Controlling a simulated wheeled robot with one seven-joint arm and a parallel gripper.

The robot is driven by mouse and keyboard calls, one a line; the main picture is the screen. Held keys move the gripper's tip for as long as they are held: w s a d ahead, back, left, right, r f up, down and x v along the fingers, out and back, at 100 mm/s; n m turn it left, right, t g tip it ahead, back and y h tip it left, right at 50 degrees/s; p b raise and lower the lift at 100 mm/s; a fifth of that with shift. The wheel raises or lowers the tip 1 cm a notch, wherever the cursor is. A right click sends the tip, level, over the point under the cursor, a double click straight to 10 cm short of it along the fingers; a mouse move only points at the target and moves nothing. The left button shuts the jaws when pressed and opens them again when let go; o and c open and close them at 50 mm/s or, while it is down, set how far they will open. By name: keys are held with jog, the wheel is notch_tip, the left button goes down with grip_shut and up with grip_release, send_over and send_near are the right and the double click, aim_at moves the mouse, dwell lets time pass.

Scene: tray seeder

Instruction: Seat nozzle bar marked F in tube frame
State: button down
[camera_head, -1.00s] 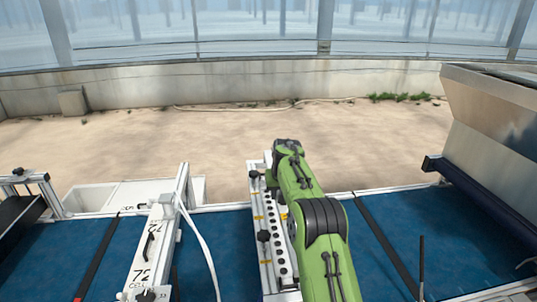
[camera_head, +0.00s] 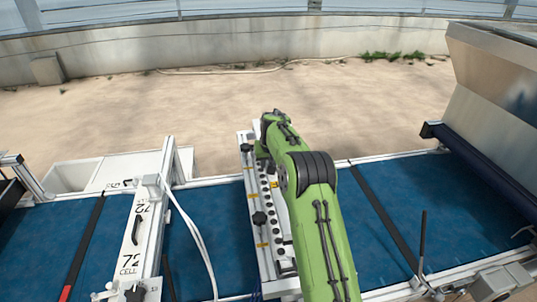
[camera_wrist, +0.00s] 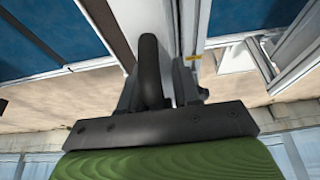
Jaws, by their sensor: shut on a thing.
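In the wrist view my gripper (camera_wrist: 160,82) is shut on a dark looped handle (camera_wrist: 149,55). The handle stands on a white bar (camera_wrist: 145,16), and I see no letter on it. The tube frame (camera_head: 247,170) in the head view is a pale frame across the blue belt, with a row of dark holes, black knobs and yellow marks. My green arm reaches over its right side and hides my gripper and most of the held bar there. I cannot tell whether the bar touches the frame or is seated in it.
A white bar marked 72 CELL (camera_head: 131,238) with a black handle sits in another frame to the left. A white hose (camera_head: 195,222) hangs beside it. A metal hopper (camera_head: 495,95) stands at the right. A white bin (camera_head: 75,176) is behind the belt (camera_head: 210,200).

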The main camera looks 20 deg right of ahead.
notch_tip(320, 180, down, 10)
jog(key=b, duration=0.6)
jog(key=shift+s+f+b, duration=0.15)
jog(key=shift+b, duration=0.25)
dwell(0.5)
jog(key=c, duration=0.7)
grip_release()
jog(key=shift+f, duration=0.1)
